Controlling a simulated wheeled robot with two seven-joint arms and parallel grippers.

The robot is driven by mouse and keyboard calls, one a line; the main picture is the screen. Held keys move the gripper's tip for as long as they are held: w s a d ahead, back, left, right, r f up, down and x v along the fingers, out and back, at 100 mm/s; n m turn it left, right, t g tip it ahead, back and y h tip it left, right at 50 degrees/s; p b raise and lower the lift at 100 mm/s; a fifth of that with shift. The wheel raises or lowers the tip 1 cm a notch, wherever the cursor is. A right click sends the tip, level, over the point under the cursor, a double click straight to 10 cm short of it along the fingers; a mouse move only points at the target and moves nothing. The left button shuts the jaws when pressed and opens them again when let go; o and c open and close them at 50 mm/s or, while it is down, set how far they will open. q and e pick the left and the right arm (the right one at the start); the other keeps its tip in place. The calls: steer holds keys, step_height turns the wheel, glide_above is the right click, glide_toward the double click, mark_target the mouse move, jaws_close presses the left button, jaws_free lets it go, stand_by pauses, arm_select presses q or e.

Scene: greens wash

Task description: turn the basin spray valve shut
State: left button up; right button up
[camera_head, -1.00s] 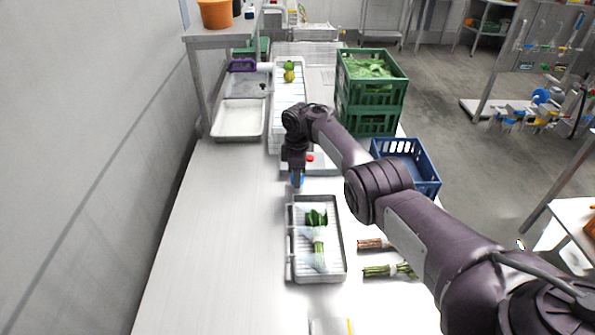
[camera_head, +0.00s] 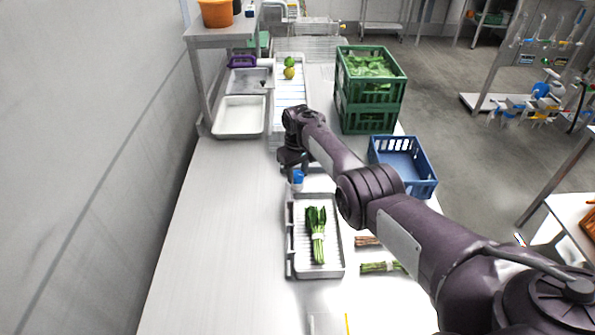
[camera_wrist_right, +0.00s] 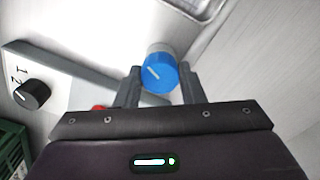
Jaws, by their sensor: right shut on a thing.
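The blue valve knob (camera_wrist_right: 159,74) with a white pointer line sits between the two fingers of my right gripper (camera_wrist_right: 160,88) in the wrist view. The fingers are shut on its sides. In the head view the blue knob (camera_head: 297,178) shows just below my right gripper (camera_head: 297,168), at the far end of the basin (camera_head: 290,245). A tied bunch of greens (camera_head: 317,232) lies in the basin, and no water spray shows over it. My left gripper is out of view.
A black dial (camera_wrist_right: 32,94) with numbers and a red button (camera_wrist_right: 99,107) are near the knob. Green crates (camera_head: 372,95) and a blue crate (camera_head: 404,165) stand to the right. The counter (camera_head: 225,235) left of the basin is clear.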

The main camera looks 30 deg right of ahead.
mark_target(297, 174)
steer(key=m, duration=0.4)
steer(key=shift+w+r, duration=0.1)
steer(key=shift+m, duration=0.3)
stand_by(0.4)
steer(key=o, duration=1)
step_height(297, 174, up, 8)
steer(key=shift+f+p, duration=0.15)
steer(key=shift+p, duration=0.15)
